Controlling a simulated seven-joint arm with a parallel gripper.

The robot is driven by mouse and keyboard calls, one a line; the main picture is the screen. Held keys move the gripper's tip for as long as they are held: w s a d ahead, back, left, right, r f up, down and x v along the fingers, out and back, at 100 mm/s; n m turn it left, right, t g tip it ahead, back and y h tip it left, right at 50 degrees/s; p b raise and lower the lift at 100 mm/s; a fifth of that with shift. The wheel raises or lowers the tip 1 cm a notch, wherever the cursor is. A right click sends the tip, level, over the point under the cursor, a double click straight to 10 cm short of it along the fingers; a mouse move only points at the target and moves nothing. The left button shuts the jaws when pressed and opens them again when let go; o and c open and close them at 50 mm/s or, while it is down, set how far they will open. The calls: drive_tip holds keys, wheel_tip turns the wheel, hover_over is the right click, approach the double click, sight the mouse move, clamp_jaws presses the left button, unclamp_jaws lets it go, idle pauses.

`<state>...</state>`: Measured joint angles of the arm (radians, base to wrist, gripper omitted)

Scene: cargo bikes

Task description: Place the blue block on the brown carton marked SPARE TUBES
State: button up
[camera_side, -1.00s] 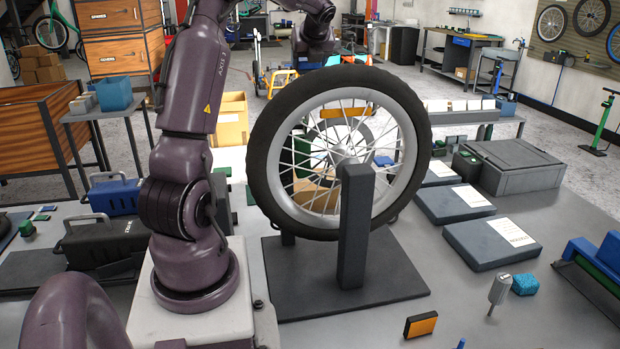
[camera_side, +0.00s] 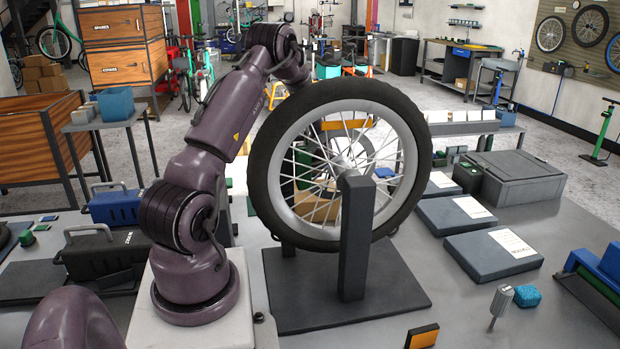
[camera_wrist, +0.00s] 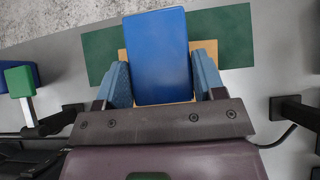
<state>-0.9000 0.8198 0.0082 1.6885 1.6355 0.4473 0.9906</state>
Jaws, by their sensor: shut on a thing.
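In the wrist view, the blue block (camera_wrist: 157,55) sits between the two light-blue fingers of my gripper (camera_wrist: 160,82), which is shut on it. A tan surface (camera_wrist: 207,47) shows behind the block on both sides, over a dark green flat area (camera_wrist: 230,35). I cannot tell how much gap lies between block and tan surface, and no lettering shows there. In the side view, a brown carton (camera_side: 318,203) shows partly through the wheel's spokes; its marking is not readable. My gripper and the block are hidden behind the wheel in that view.
A large spoked wheel (camera_side: 266,150) stands upright in a dark stand (camera_side: 356,240) close to my arm. Flat grey cases (camera_side: 490,252) and a grey lidded box (camera_side: 525,178) lie to the right. A green-and-white object (camera_wrist: 19,82) is at the left in the wrist view.

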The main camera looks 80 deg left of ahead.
drive_tip(key=shift+f, duration=1.95)
drive_tip(key=shift+f, duration=0.1)
drive_tip(key=o, duration=1)
drive_tip(key=shift+o, duration=0.2)
drive_tip(key=v, duration=0.3)
drive_tip(key=shift+r, duration=0.25)
wheel_tip(320, 180, up, 7)
drive_tip(key=shift+f, duration=0.15)
